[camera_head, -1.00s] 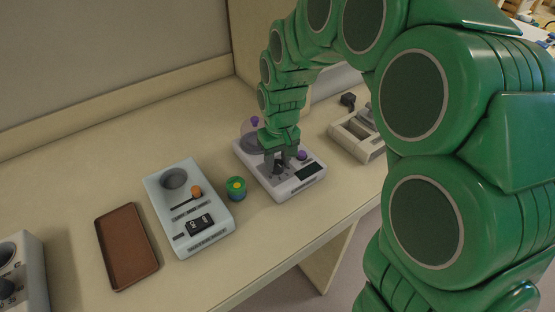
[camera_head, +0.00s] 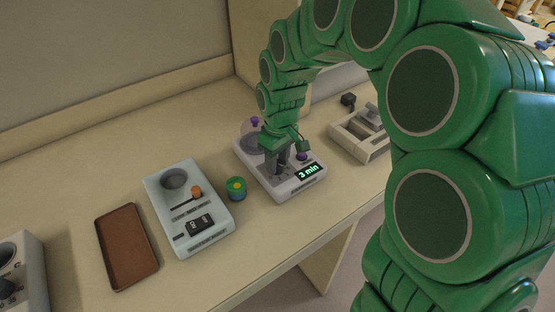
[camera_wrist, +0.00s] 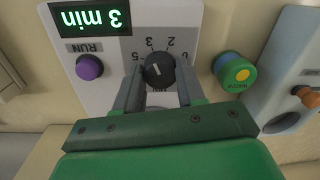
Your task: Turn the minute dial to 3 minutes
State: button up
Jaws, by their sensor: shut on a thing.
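The device with the minute dial (camera_head: 290,188) is a pale box on the table, under my gripper. Its display (camera_head: 309,172) is lit and reads "3 min"; the display also shows upside down in the wrist view (camera_wrist: 90,18). The minute dial (camera_wrist: 158,70) is a black knob with a white pointer line, ringed by printed numbers. My gripper (camera_wrist: 158,92) is shut on the dial, one finger on each side of it. In the head view my gripper (camera_head: 279,172) comes down on the device from above and hides most of the dial.
A purple RUN button (camera_wrist: 89,67) sits beside the dial. Further left are a pale box with an orange-knobbed lever (camera_head: 186,231) and a brown tray (camera_head: 127,247). A beige device (camera_head: 358,138) stands to the right.

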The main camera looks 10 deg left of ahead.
aim_at(279, 163)
jog(key=o, duration=1)
jog(key=shift+o, duration=0.2)
jog(key=shift+r, duration=0.15)
notch_tip(279, 163, up, 8)
jog(key=shift+w+d+f, duration=0.1)
jog(key=shift+w+f, duration=0.05)
jog(key=shift+f, duration=0.1)
